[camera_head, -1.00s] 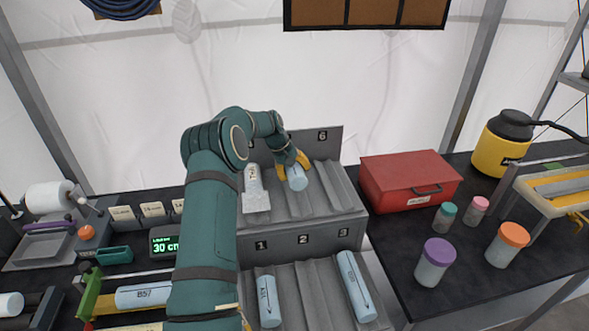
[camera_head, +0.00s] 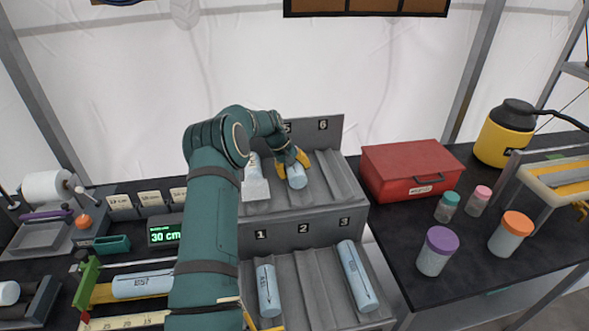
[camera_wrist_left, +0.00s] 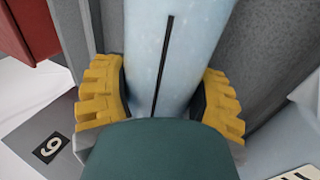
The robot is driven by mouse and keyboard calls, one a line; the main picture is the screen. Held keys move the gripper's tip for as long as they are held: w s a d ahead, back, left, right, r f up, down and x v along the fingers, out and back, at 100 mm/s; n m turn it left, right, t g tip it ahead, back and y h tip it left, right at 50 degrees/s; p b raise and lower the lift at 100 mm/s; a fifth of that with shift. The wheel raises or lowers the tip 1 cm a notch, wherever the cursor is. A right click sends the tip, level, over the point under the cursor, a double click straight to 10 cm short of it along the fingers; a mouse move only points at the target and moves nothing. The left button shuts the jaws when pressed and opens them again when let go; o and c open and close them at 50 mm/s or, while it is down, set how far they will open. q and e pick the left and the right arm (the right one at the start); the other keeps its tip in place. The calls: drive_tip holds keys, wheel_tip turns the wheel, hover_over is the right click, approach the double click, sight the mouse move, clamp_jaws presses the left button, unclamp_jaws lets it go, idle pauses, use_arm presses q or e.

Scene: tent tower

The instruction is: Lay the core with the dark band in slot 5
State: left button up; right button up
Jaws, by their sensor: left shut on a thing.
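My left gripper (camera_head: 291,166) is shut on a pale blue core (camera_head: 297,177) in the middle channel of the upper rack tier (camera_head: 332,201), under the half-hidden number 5. In the left wrist view, its yellow fingers stand either side of the core (camera_wrist_left: 180,50), which has a black lengthwise line; no dark band shows on the visible part. Whether the core touches the channel floor is unclear. The channel under 6 is empty. A core (camera_head: 253,165) with a pale card lies in the channel to the left. My right gripper is not in view.
In the lower tier, cores lie under 1 (camera_head: 268,290) and 3 (camera_head: 357,275); the channel under 2 is empty. Another core (camera_head: 143,285) lies at left by a display reading 30 cm. A red box (camera_head: 410,170) and several lidded jars stand at right.

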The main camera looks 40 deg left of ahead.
use_arm(q)
drive_tip(key=shift+s+d+f, duration=0.15)
drive_tip(key=shift+s+f, duration=0.05)
drive_tip(key=shift+f, duration=0.3)
drive_tip(key=o, duration=1.4)
drive_tip(key=shift+c, duration=0.2)
drive_tip(key=shift+o, duration=0.3)
drive_tip(key=shift+w+f, duration=0.1)
drive_tip(key=shift+w, duration=0.05)
drive_tip(key=v, duration=1.2)
drive_tip(key=shift+a, duration=0.2)
